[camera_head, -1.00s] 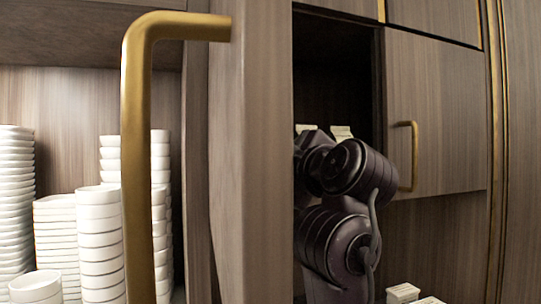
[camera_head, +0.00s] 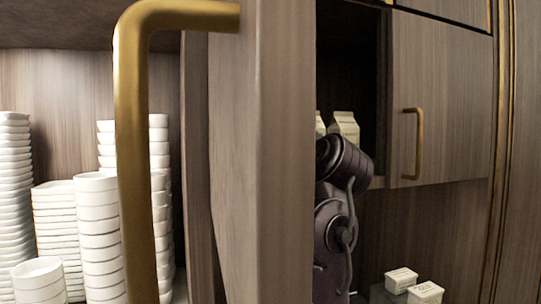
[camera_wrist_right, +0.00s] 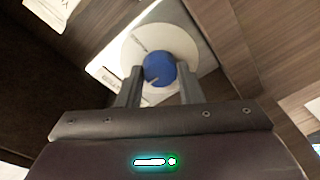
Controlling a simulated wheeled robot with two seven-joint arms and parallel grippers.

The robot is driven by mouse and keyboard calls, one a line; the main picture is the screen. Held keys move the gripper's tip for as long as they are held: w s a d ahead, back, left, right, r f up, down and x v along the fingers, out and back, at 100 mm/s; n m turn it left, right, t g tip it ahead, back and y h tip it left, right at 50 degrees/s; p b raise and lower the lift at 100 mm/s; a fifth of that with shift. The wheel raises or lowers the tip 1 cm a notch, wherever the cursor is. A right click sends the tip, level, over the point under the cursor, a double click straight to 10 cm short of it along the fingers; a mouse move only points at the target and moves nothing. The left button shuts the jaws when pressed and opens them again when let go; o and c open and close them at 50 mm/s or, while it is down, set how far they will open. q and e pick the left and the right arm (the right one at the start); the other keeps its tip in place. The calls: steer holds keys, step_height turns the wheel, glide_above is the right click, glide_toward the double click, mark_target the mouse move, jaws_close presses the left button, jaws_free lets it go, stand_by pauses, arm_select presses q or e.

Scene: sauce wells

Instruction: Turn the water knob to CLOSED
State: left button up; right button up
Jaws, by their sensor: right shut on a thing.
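The blue water knob (camera_wrist_right: 157,66) is in the upper middle of the right wrist view, on a round white dial (camera_wrist_right: 190,42) with small dark lettering that I cannot read. My right gripper (camera_wrist_right: 159,74) has one finger on each side of the knob and is shut on it. Which mark the knob points to cannot be told. In the head view neither the knob nor a gripper shows; my dark right arm stands behind the open door's edge. My left gripper is in neither view.
A wooden door (camera_head: 262,150) with a brass handle (camera_head: 133,130) stands close in front. Stacks of white bowls (camera_head: 98,235) fill the shelf at left. Cartons (camera_head: 345,127) stand in the open cupboard; small white boxes (camera_head: 425,292) sit at lower right. A closed cupboard (camera_head: 455,110) is at right.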

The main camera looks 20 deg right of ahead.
arm_select(q)
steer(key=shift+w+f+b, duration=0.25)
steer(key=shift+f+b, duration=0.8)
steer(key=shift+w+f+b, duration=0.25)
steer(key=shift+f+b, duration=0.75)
steer(key=shift+b, duration=0.05)
arm_select(e)
steer(key=shift+m+t+h, duration=0.35)
steer(key=shift+m+h, duration=0.05)
steer(key=shift+m, duration=4.35)
steer(key=shift+m+t+h, duration=0.35)
steer(key=shift+m+h, duration=0.05)
steer(key=shift+m, duration=4.35)
steer(key=o, duration=1)
steer(key=shift+w+a+f, duration=0.1)
arm_select(q)
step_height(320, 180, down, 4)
steer(key=b, duration=0.4)
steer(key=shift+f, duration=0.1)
arm_select(e)
steer(key=s, duration=0.7)
steer(key=shift+s+f, duration=0.35)
steer(key=shift+s, duration=0.05)
